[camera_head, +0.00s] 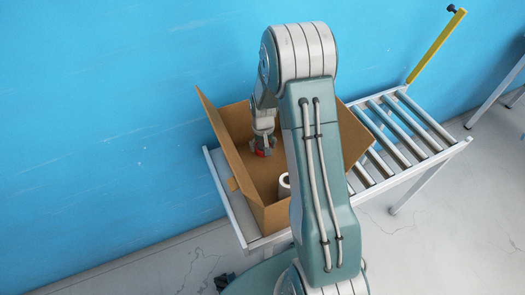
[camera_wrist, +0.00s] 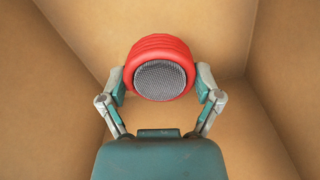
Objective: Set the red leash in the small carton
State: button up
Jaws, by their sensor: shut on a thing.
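The red leash (camera_wrist: 160,52) is a round red body with a grey mesh face. It sits between the two fingertips of my gripper (camera_wrist: 160,78) in the wrist view, and both fingers touch its sides. I cannot tell whether the leash touches the carton floor.
A white cylindrical roll (camera_head: 284,186) stands in the carton, partly hidden by my arm. The carton's flaps are open. It stands on a metal table with rollers (camera_head: 405,140) at its right. A yellow bar (camera_head: 436,46) rises at the far end, near the blue wall (camera_head: 110,120).

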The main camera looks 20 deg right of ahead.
aim_at(262, 151)
jog(key=shift+w+d+f, duration=0.2)
jog(key=shift+w+f, duration=0.5)
jog(key=shift+f, duration=1.6)
jog(key=shift+f, duration=0.1)
jog(key=o, duration=1)
jog(key=shift+o, duration=0.2)
